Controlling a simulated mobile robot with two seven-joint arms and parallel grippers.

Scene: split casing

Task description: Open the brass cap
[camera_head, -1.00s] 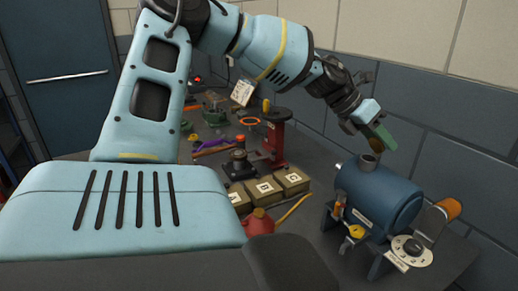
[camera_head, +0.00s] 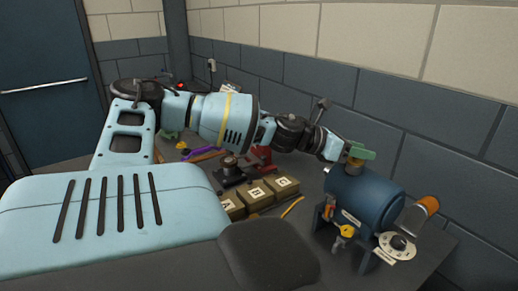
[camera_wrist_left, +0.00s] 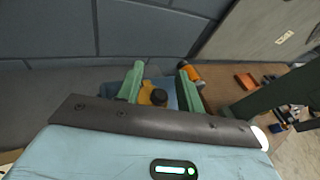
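The brass cap (camera_head: 355,162) is at the top of the blue tank (camera_head: 364,200), at its filler neck. My left gripper (camera_head: 357,153) is over the cap, its green fingers partly hiding it. In the left wrist view, the green fingers (camera_wrist_left: 160,84) stand apart with a gap between them. The brass piece (camera_wrist_left: 147,93) and a dark round part show in that gap, the brass nearer the left finger. Whether a finger touches the cap is unclear. My right gripper is not in view.
The tank carries a dial (camera_head: 398,244), an orange-ended part (camera_head: 428,205) and a yellow valve handle (camera_head: 346,231) in front. Lettered boxes (camera_head: 257,192) stand left of the tank, with a red tool stand (camera_head: 262,158) behind. A grey block wall is close behind the tank.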

